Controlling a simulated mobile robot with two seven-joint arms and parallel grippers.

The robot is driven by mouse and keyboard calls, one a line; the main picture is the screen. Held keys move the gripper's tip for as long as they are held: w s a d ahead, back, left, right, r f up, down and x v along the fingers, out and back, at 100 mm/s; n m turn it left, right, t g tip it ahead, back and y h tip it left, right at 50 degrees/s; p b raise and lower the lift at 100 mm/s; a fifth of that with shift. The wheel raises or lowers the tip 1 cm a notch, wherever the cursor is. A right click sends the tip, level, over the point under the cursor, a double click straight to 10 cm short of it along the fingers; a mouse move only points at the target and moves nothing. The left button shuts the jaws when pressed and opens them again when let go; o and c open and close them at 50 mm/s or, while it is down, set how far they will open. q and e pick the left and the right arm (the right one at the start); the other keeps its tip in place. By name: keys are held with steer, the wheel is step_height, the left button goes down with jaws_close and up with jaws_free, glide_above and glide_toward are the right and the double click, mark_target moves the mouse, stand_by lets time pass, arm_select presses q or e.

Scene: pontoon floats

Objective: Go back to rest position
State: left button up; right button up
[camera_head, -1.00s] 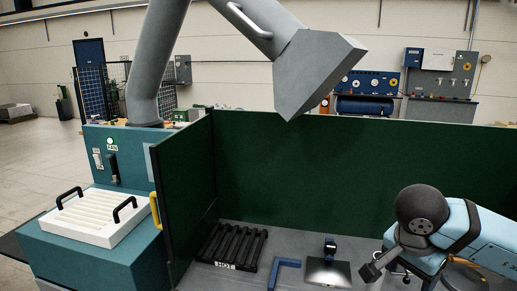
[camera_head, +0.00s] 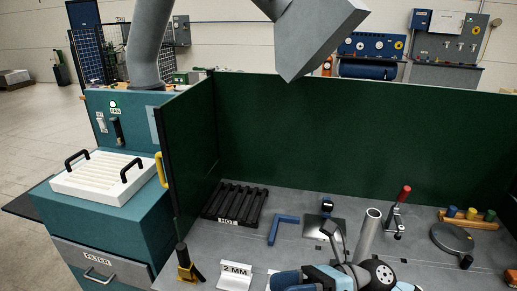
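A light blue and black arm of mine, apparently the right, is folded low at the bottom centre of the head view. Its dark round joint shows at the bottom edge. My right gripper (camera_head: 332,232) seems to be the small grey and dark part pointing up over a dark plate (camera_head: 338,228). Its fingers are too small and overlapped to tell open from shut, and I see nothing clearly held. My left gripper is not in view.
The grey bench holds a black rack marked HOT (camera_head: 236,204), a blue square (camera_head: 283,229), an upright grey tube (camera_head: 369,235), a red-handled clamp (camera_head: 399,211), a round dark disc (camera_head: 452,238) and a 2 MM sign (camera_head: 235,275). Green screens (camera_head: 350,135) stand behind and left.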

steer(key=w+d+f+m+t+h, duration=0.3)
steer(key=f+m+t, duration=0.2)
steer(key=m+t, duration=0.7)
steer(key=w+d+f+m+t+h, duration=0.3)
steer(key=m+t, duration=0.5)
steer(key=m, duration=0.9)
steer(key=s+d+f+m+g+h, duration=0.2)
steer(key=s+d+f+m+h, duration=0.1)
steer(key=f, duration=0.4)
steer(key=s+d+f+m+g+h+p, duration=0.1)
steer(key=s+d+f+m+g+h, duration=0.1)
steer(key=s+f+m, duration=0.4)
steer(key=s+d+f+m+g+h, duration=0.2)
steer(key=s+d+f+m+h, duration=0.1)
steer(key=f+m, duration=0.4)
step_height(320, 180, down, 4)
steer(key=shift+s+d+r+h, duration=0.3)
steer(key=shift+s+h, duration=0.45)
steer(key=shift+h, duration=0.35)
